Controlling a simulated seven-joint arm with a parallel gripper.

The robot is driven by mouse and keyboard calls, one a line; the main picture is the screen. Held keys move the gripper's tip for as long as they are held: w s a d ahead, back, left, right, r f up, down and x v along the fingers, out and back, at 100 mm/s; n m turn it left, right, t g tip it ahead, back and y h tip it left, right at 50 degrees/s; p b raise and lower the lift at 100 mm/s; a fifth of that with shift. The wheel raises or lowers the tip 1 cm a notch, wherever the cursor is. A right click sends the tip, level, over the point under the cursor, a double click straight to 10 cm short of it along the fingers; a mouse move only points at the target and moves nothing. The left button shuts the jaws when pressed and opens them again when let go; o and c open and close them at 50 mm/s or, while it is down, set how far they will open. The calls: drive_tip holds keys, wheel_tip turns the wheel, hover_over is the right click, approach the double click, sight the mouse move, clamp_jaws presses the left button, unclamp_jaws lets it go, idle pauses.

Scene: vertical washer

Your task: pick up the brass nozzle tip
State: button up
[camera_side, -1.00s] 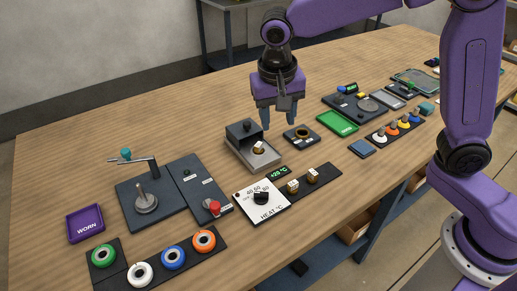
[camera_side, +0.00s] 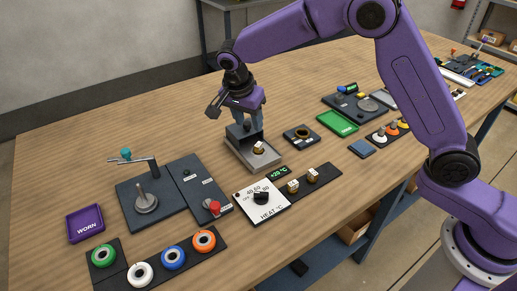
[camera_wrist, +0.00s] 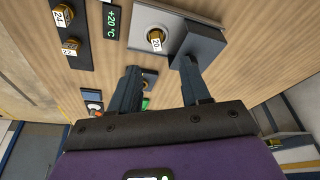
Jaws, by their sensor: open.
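A brass nozzle tip (camera_side: 259,147) with a white tag reading 20 sits in the grey metal block of a small fixture (camera_side: 268,162). The wrist view shows this tip (camera_wrist: 155,38) beyond my fingertips. Two more brass tips stand on a black strip: one tagged 22 (camera_wrist: 70,46) and one tagged 24 (camera_wrist: 62,14). These also show in the side view (camera_side: 292,187) (camera_side: 312,176). My gripper (camera_side: 248,118) is open and empty, above the fixture's rear dark part. In the wrist view, the space between my fingertips (camera_wrist: 160,68) is empty.
The fixture's dark upright block (camera_wrist: 205,45) is close to one finger. A heat dial (camera_side: 261,197) and a +20 °C display (camera_side: 279,173) are in front. A dark plate with a brass ring (camera_side: 302,135) lies to the right. The table behind is clear.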

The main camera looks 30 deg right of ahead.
hover_over(258, 144)
drive_tip(key=a, duration=0.2)
drive_tip(key=f, duration=0.5)
drive_tip(key=shift+s+a+f, duration=0.2)
drive_tip(key=shift+s, duration=0.15)
drive_tip(key=shift+d+x, duration=0.2)
drive_tip(key=shift+x, duration=1.1)
drive_tip(key=shift+d+x, duration=0.15)
drive_tip(key=shift+x, duration=1.2)
drive_tip(key=shift+s+r, duration=0.1)
drive_tip(key=shift+s, duration=0.05)
clamp_jaws()
